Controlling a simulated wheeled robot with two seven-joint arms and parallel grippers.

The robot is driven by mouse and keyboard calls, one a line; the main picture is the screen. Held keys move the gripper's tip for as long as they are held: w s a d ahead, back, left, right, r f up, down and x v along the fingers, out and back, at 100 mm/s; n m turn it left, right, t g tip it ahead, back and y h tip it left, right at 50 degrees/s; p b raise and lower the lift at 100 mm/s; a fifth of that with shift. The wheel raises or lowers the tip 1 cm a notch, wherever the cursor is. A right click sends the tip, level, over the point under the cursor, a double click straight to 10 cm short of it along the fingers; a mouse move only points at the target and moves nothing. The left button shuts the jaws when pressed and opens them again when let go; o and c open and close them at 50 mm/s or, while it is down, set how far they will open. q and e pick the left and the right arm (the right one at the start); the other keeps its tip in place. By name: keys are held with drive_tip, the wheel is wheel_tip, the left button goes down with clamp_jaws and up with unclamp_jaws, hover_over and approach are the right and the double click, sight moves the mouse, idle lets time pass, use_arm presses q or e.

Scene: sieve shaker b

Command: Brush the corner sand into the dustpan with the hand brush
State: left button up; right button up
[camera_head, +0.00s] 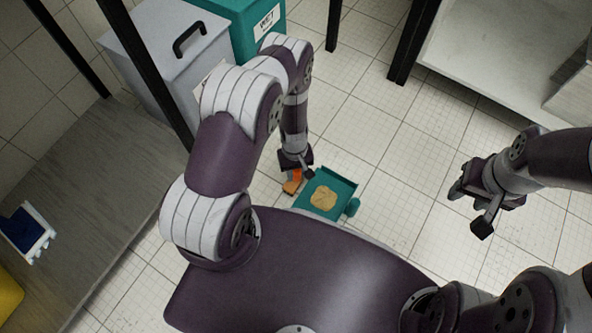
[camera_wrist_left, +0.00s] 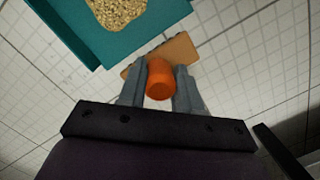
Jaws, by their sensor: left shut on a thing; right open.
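A teal dustpan (camera_head: 335,183) lies on the tiled floor with a pile of tan sand (camera_head: 323,197) in it. It also shows in the left wrist view (camera_wrist_left: 98,48), with the grainy sand (camera_wrist_left: 115,10) on its bed. My left gripper (camera_head: 296,172) is shut on the orange handle (camera_wrist_left: 160,80) of the hand brush. The brush's tan head (camera_wrist_left: 180,50) lies beyond the fingers, beside the dustpan's edge; whether they touch is unclear. The brush (camera_head: 292,186) is partly hidden by the gripper in the head view. My right gripper (camera_head: 470,207) is open and empty, above the floor at right.
A grey lidded bin (camera_head: 165,55) and a teal bin (camera_head: 240,25) stand at the back left. Dark posts rise near the bench (camera_head: 110,190) at left and the shelf (camera_head: 490,60) at right. Tiled floor right of the dustpan is clear.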

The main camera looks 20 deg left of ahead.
use_arm(q)
wheel_tip(320, 180, up, 2)
drive_tip(key=shift+r+p, duration=0.25)
drive_tip(key=shift+p, duration=0.5)
drive_tip(key=shift+f, duration=0.15)
use_arm(e)
wheel_tip(320, 180, up, 2)
use_arm(q)
drive_tip(key=shift+w+a+f+b, duration=0.1)
drive_tip(key=shift+a+f+b, duration=0.1)
drive_tip(key=shift+a, duration=0.25)
drive_tip(key=shift+w+a+f+b, duration=0.1)
drive_tip(key=shift+a+b, duration=0.1)
drive_tip(key=shift+a, duration=0.25)
use_arm(e)
drive_tip(key=shift+f, duration=0.25)
use_arm(q)
drive_tip(key=shift+f, duration=0.1)
use_arm(e)
drive_tip(key=shift+f, duration=0.1)
use_arm(q)
drive_tip(key=shift+f+b, duration=0.9)
drive_tip(key=shift+f, duration=0.15)
use_arm(e)
drive_tip(key=shift+f, duration=0.8)
use_arm(q)
drive_tip(key=shift+d+r, duration=0.1)
